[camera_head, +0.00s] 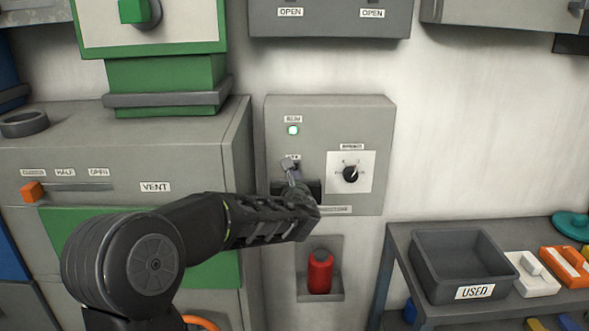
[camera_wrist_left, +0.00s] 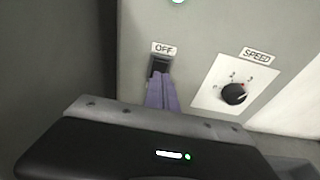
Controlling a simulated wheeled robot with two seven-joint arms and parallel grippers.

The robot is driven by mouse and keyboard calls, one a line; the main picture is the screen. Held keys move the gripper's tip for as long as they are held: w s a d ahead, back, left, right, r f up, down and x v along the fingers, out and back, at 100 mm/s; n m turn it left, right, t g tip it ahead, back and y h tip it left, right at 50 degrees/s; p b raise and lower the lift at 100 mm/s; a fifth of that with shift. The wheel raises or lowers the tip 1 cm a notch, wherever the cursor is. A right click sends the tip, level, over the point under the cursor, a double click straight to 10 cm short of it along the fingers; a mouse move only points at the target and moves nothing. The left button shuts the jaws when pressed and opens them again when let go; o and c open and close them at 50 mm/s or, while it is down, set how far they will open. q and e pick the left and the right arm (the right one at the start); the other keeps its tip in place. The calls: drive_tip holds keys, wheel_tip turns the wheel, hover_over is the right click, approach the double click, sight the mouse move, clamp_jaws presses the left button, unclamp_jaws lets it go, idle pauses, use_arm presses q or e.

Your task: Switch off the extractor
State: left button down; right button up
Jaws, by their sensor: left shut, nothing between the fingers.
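The grey extractor control box (camera_head: 375,120) is on the wall. Its green RUN lamp (camera_head: 293,130) is lit; the lamp's lower edge shows in the left wrist view (camera_wrist_left: 177,1). A dark switch (camera_wrist_left: 159,64) sits just below the OFF label (camera_wrist_left: 163,48). The speed knob (camera_head: 351,174) is to the right of the switch and also shows in the left wrist view (camera_wrist_left: 234,94). My left gripper (camera_head: 289,167) is shut and empty, with its fingertips (camera_wrist_left: 161,78) at the switch's lower part, which they hide. I cannot tell whether they touch it. My right gripper is not in view.
A red cylinder (camera_head: 320,272) stands in a recess below the box. A grey USED bin (camera_head: 437,283) is on a shelf at right. A grey unit with an orange VENT slider (camera_head: 31,192) stands at left. Bare wall (camera_head: 475,140) lies right of the box.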

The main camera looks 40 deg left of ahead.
use_arm(q)
drive_tip(key=shift+w+a+r, duration=0.15)
drive_tip(key=shift+w+a, duration=0.5)
drive_tip(key=shift+w, duration=0.15)
drive_tip(key=shift+p, duration=0.3)
drive_tip(key=shift+w+a+r+p, duration=0.15)
drive_tip(key=shift+w+p, duration=0.1)
drive_tip(key=shift+p, duration=0.7)
